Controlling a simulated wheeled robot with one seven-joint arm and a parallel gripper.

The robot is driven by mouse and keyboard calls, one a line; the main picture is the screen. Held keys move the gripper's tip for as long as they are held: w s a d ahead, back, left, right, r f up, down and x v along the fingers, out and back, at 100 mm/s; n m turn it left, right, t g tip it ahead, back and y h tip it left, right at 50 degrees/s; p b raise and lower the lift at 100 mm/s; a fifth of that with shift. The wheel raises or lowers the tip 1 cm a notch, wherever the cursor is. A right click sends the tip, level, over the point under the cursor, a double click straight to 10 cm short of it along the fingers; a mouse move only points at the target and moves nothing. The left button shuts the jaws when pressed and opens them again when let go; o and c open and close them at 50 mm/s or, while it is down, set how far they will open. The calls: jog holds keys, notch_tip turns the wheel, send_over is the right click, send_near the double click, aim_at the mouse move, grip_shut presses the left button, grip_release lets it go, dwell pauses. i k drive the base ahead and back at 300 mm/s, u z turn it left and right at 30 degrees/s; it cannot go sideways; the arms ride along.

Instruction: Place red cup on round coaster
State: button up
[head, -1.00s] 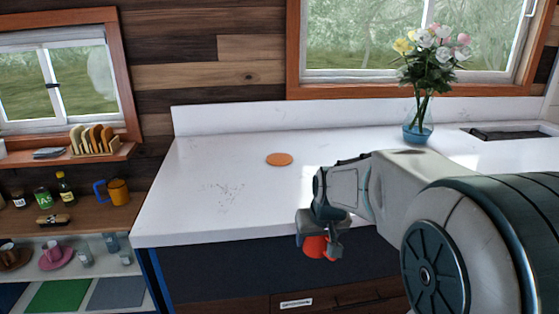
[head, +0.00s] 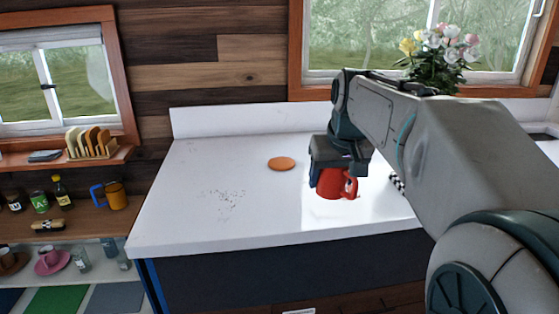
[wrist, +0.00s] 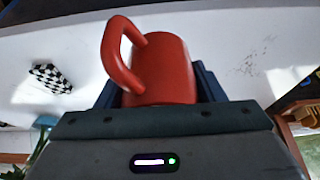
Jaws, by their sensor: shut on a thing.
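The red cup (head: 333,184) is held in my gripper (head: 336,172) over the white counter, to the right of and nearer than the coaster. In the wrist view the red cup (wrist: 165,68) sits between the dark blue fingers, its handle towards the left. My gripper (wrist: 160,85) is shut on it. The round orange coaster (head: 282,163) lies flat and empty on the counter, left of the gripper in the head view. The coaster does not show in the wrist view. I cannot tell the exact height of the cup above the counter.
The white counter (head: 180,210) is clear around the coaster apart from dark specks (head: 222,200). A black-and-white checkered item (wrist: 50,77) lies near the cup, partly behind my arm in the head view. Flowers (head: 437,55) stand at the back right.

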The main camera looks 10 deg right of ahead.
aim_at(284, 164)
jog(key=i, duration=0.85)
